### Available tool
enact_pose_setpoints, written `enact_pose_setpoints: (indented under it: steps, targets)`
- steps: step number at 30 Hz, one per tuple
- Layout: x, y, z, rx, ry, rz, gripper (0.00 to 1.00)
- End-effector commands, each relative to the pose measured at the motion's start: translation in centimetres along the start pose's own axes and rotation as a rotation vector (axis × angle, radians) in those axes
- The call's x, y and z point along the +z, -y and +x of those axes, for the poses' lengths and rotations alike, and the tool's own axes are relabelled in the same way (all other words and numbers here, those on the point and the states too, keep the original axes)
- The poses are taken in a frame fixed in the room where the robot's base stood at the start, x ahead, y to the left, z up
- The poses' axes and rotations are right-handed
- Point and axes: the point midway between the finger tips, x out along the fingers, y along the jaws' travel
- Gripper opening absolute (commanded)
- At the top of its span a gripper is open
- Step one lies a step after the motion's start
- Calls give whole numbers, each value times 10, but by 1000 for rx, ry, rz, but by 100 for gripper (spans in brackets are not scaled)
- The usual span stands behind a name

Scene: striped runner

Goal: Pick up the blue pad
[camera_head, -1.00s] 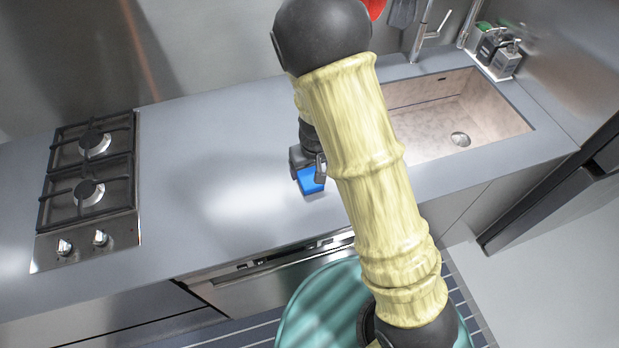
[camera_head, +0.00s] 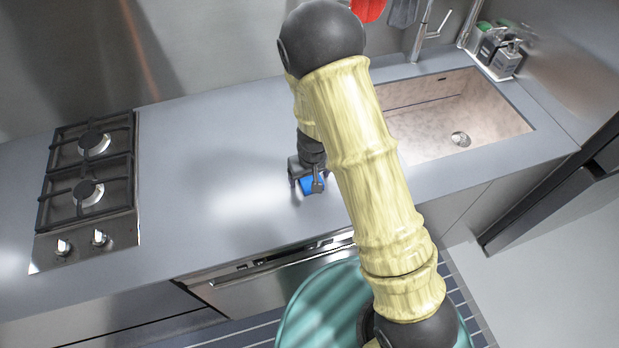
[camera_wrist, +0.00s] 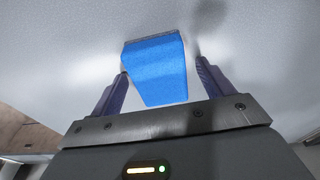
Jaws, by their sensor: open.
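The blue pad (camera_head: 312,184) lies on the grey counter, left of the sink, and is partly hidden by my gripper in the head view. In the wrist view the blue pad (camera_wrist: 156,69) shows as a bright blue block between and beyond my two fingers. My gripper (camera_head: 307,190) is over the pad. In the wrist view my gripper (camera_wrist: 160,70) is open, with the left finger close to the pad's left edge and a gap between the pad and the right finger. I cannot tell whether the left finger touches it.
The counter (camera_head: 220,150) is clear left of the pad up to a gas hob (camera_head: 92,185). A sink (camera_head: 430,120) lies to the right, with a tap (camera_head: 428,35) and soap bottles (camera_head: 503,60) behind it. The counter's front edge is close to the pad.

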Motion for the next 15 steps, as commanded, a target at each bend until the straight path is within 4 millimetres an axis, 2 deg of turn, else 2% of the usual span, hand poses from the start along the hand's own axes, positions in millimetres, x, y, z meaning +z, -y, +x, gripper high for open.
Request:
enact_pose_setpoints:
  steps: [11, 15]
  targets:
    - [1, 0, 4, 0, 0, -1, 80]
    - [1, 0, 3, 0, 0, -1, 54]
